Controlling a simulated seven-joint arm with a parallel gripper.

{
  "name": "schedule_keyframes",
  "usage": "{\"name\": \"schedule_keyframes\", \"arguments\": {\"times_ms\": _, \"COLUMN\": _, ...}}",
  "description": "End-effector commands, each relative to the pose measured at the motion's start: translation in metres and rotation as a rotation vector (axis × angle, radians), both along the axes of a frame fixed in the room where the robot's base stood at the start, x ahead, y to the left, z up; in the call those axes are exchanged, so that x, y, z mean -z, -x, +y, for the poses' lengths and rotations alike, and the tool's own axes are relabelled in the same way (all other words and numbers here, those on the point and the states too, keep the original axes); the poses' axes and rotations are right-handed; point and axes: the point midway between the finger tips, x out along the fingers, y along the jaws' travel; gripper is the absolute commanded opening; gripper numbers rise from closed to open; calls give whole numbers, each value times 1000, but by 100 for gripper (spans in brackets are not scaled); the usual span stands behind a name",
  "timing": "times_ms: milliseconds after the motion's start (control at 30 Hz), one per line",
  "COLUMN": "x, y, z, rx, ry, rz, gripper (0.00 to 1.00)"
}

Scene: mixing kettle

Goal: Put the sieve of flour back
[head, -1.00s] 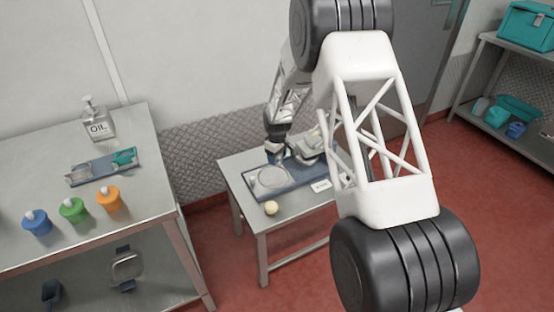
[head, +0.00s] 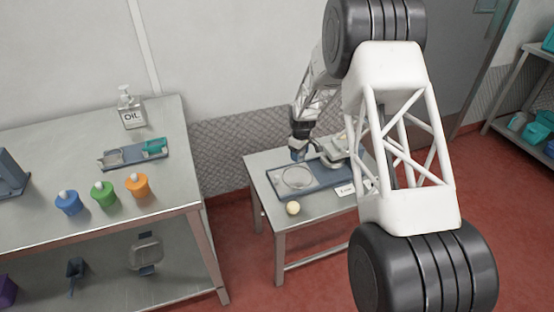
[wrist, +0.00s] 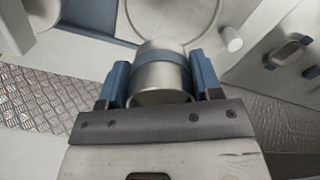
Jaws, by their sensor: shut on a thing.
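The sieve (head: 297,178) is a round, pale, flat disc with a thin rim at the left part of a blue tray (head: 318,194) on the small metal table. I cannot tell whether it rests on the tray or hangs just above it. My gripper (head: 298,156) is at the sieve's far side. In the wrist view, my gripper (wrist: 160,72) is shut, its blue fingers on both sides of the sieve's metal handle with a blue band. The round sieve (wrist: 172,15) with pale contents extends past the handle and is cut off by the frame's top.
A grey object (head: 341,153) stands at the tray's right, partly hidden by my arm.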

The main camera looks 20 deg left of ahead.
Motion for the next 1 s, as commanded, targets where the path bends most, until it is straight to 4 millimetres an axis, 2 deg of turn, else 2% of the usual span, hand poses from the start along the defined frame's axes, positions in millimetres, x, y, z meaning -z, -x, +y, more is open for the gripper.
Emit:
{"name": "schedule_keyframes", "arguments": {"times_ms": 700, "x": 5, "y": -64, "z": 114, "rx": -536, "ry": -1, "rz": -1, "gripper": 32}}
{"name": "schedule_keyframes", "arguments": {"times_ms": 1000, "x": 6, "y": -76, "z": 144, "rx": -690, "ry": -1, "rz": 0, "gripper": 32}}
